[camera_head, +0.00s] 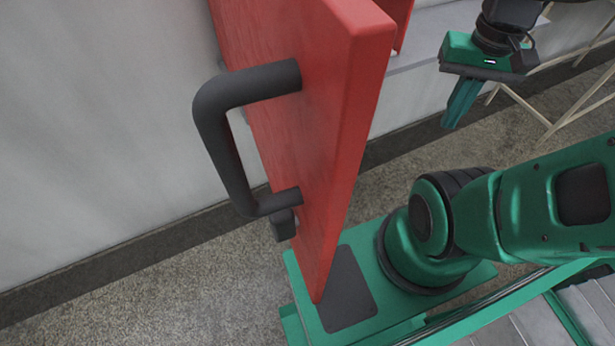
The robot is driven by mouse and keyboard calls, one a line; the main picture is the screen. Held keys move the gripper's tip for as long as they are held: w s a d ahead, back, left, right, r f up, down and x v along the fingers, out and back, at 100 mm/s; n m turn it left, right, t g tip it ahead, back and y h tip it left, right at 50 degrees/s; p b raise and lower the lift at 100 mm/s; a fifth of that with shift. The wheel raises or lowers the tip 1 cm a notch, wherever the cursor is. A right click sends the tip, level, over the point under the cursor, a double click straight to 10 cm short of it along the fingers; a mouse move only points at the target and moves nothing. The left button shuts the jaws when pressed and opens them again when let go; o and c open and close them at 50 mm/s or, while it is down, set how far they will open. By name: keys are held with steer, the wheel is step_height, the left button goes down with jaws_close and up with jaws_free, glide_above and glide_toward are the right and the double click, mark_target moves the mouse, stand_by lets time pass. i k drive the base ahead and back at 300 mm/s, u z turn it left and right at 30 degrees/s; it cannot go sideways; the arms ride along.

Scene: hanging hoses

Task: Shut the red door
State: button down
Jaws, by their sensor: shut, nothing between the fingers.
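The red door (325,110) stands open, swung out from the wall, with its edge toward me and close to the camera. A dark grey bar handle (225,150) is on its left face. The lower corner of the door overlaps my green base in the picture; I cannot tell whether they touch. My gripper (460,103) is at the upper right, on the other side of the door from the handle. Its teal fingers are shut, point down and hold nothing. A clear gap shows between the gripper and the door.
A pale wall (100,120) with a dark skirting strip (110,262) runs behind the door on the left. A grey ledge (425,40) and a thin cream metal frame (550,125) lie behind my gripper. The speckled floor (150,305) at lower left is clear.

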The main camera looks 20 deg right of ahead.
mark_target(308, 78)
steer(key=z, duration=0.75)
steer(key=k, duration=1.15)
steer(key=u, duration=1.5)
